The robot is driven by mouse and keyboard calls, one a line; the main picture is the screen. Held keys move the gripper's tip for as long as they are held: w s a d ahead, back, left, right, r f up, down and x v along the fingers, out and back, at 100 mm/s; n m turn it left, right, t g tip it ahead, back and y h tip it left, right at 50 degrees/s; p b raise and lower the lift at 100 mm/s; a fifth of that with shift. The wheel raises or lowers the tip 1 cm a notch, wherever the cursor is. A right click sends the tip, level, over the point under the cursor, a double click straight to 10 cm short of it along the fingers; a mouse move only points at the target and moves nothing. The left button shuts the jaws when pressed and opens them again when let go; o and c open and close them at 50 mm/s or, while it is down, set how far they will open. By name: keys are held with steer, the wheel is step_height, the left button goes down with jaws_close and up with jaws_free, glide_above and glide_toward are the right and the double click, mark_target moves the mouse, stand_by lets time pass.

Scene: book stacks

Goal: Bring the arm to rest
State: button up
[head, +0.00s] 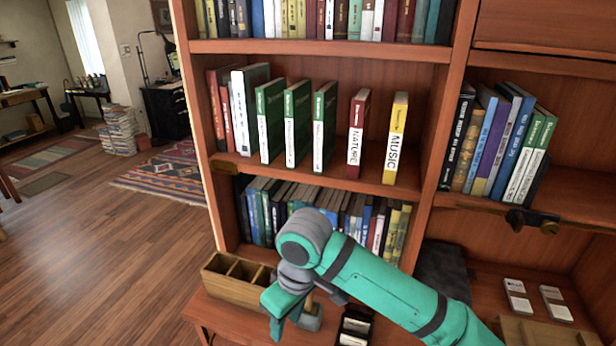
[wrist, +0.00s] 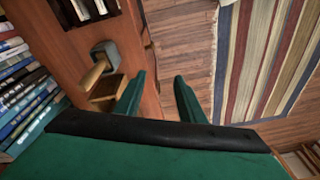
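My arm (head: 385,285) reaches in from the lower right of the head view and bends down at a grey joint. My gripper (head: 278,308) hangs in front of the bookcase, above the lower ledge. In the wrist view my gripper (wrist: 158,88) has its two green fingers apart with a gap between them. Nothing shows between the fingers, so it is empty.
A wooden compartment box (head: 225,284) stands on the ledge left of my gripper. A grey block with a wooden handle (wrist: 105,54) is close by. Books fill the shelves (head: 300,178) behind my arm. Open floor (head: 90,240) lies to the left.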

steer(key=w+a+r+m+t+y, duration=0.2)
steer(key=a+r+t+y, duration=0.3)
steer(key=a, duration=0.6)
steer(key=w+a+r+m+t+y, duration=0.1)
steer(key=w+a+m+t+y, duration=0.15)
steer(key=a+y, duration=0.65)
steer(key=s+d+f+m+t+h, duration=0.4)
steer(key=s+d+f+m+h, duration=0.2)
steer(key=f, duration=0.4)
steer(key=s+d+f+m+t+h, duration=0.5)
steer(key=s+d+f+h, duration=0.15)
steer(key=f, duration=0.25)
steer(key=s+d+f+n+g+h, duration=0.1)
steer(key=s+d+n, duration=0.1)
steer(key=s+d, duration=0.4)
steer(key=s+d+f+n+h, duration=0.2)
steer(key=s+d, duration=0.4)
steer(key=s, duration=1.1)
steer(key=shift+f+n+g, duration=0.25)
steer(key=shift+n+g, duration=0.1)
steer(key=shift+n, duration=0.3)
